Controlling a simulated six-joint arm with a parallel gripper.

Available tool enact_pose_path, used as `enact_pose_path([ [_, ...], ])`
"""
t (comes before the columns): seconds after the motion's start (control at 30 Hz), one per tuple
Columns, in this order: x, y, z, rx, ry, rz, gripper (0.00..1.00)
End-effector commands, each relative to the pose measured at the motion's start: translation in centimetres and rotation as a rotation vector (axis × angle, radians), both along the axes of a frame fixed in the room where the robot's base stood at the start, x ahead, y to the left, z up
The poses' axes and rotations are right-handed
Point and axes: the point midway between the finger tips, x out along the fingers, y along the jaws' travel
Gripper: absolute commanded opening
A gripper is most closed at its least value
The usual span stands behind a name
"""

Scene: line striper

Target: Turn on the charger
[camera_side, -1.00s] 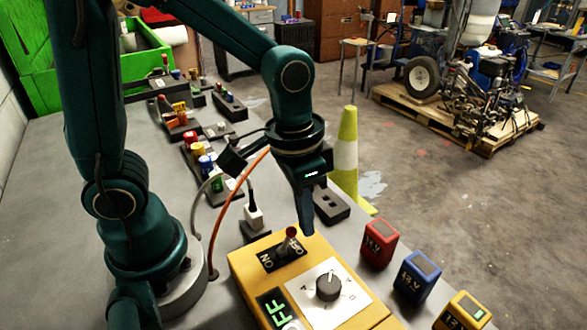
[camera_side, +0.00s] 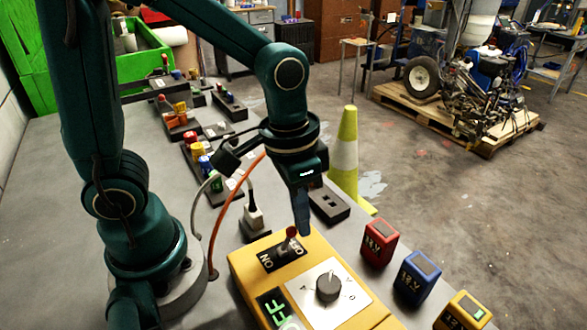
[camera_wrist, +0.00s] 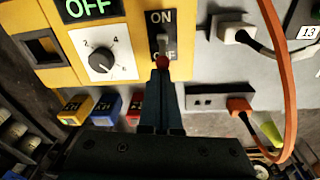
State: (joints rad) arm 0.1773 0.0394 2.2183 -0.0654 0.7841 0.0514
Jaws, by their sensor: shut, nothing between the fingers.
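The yellow charger (camera_side: 243,267) lies at the front of the bench. Its toggle switch (camera_side: 287,243) has a red-tipped lever tilted toward the OFF label. The switch also shows in the wrist view (camera_wrist: 163,43), with ON at the top and OFF partly covered. The charger's green display (camera_wrist: 88,9) reads OFF. My gripper (camera_side: 302,232) is shut and empty, pointing down with its fingertips right beside the red lever tip on the OFF side. In the wrist view my gripper (camera_wrist: 165,77) ends right at the red tip; I cannot tell whether they touch.
A dial (camera_side: 328,287) sits on the charger's white plate. Red (camera_side: 380,242), blue (camera_side: 417,276) and yellow (camera_side: 462,312) batteries stand to the right. A white plug (camera_side: 254,219) and an orange cable (camera_side: 222,210) lie behind the charger.

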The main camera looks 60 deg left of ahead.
Motion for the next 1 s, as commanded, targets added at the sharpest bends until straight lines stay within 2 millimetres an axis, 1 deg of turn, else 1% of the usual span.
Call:
enact_pose_path([
  [0.37, -0.7, 0.0, 0.3, 0.0, 0.0, -0.001, 0.0],
  [0.77, -2.9, 0.0, 0.8, 0.0, 0.0, -0.001, 0.0],
  [1.0, -2.8, 0.0, 0.8, 0.0, 0.001, 0.0, 0.0],
])
